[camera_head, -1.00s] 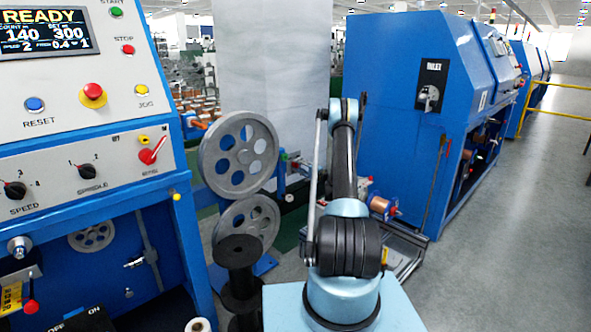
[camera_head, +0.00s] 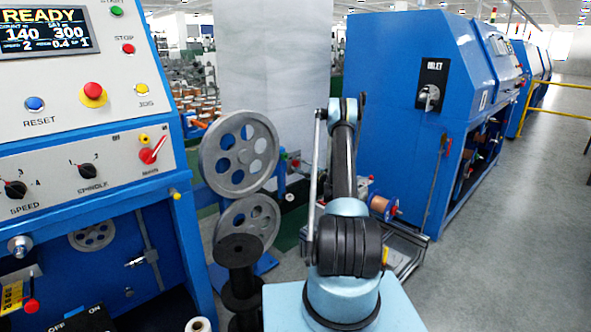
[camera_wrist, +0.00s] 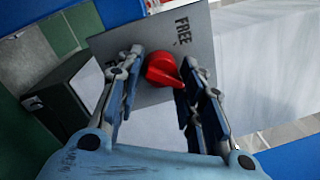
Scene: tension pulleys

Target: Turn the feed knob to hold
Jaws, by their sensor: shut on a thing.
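The red feed knob (camera_wrist: 162,69) sits on a grey plate (camera_wrist: 155,98) in the wrist view. The word FREE is printed on the plate beyond the knob; a second marking near the left finger is mostly hidden. The knob's narrow end points to the lower right, close to the right finger. My gripper (camera_wrist: 161,76) has one finger on each side of the knob and is shut on it. In the head view my arm reaches away from the body, and I cannot make out my gripper or the feed knob there.
A blue control panel with a READY screen (camera_head: 47,29), buttons and a red main switch (camera_head: 152,150) stands at the left. Grey spoked pulleys (camera_head: 206,163) stand beside my arm. A blue cabinet (camera_head: 385,105) is at the right, with open floor (camera_head: 510,240) in front.

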